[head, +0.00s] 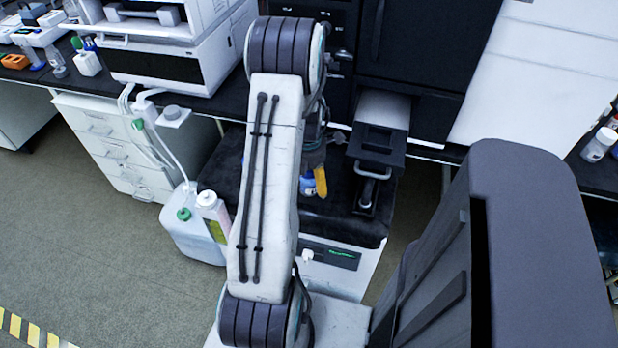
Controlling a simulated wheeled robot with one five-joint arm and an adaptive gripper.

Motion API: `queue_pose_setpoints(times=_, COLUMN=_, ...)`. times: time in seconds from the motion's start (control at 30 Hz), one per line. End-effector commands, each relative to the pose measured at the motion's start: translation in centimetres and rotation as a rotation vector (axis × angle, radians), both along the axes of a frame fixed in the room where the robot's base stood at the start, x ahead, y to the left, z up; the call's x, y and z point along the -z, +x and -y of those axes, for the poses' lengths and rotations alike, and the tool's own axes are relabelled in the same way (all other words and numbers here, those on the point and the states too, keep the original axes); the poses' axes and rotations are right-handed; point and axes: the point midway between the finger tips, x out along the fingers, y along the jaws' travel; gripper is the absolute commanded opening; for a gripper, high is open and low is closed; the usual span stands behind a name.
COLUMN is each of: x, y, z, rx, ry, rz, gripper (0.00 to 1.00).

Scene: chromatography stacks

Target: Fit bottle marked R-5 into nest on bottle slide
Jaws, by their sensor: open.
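My arm crosses the middle of the head view and hides much of the bench behind it. My gripper (315,163) shows only in part past the arm's right edge, low over the dark bench top, and it is open. Just below it is a small blue and yellow item (320,182), partly hidden by the arm. I cannot tell whether it is the bottle R-5, and no label can be read. A black slide-like tray with a metal handle (375,172) sticks out from the dark stack to the right of my gripper. Its nest cannot be made out.
A white jug (190,240) with a green cap and a pink-sided bottle (210,207) stand left of the arm. White bottles (598,145) stand at far right. Open floor (90,240) lies at left.

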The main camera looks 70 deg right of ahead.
Motion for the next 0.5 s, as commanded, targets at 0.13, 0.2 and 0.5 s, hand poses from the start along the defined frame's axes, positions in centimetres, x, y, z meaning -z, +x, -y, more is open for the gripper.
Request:
queue_pose_setpoints(times=0.13, x=0.16, y=0.00, z=-0.02, rx=0.000, ry=0.000, rz=0.000, gripper=0.82)
queue_pose_setpoints(times=0.2, x=0.14, y=0.00, z=-0.01, rx=0.000, ry=0.000, rz=0.000, gripper=0.82)
queue_pose_setpoints(times=0.5, x=0.11, y=0.00, z=0.00, rx=0.000, ry=0.000, rz=0.000, gripper=0.63)
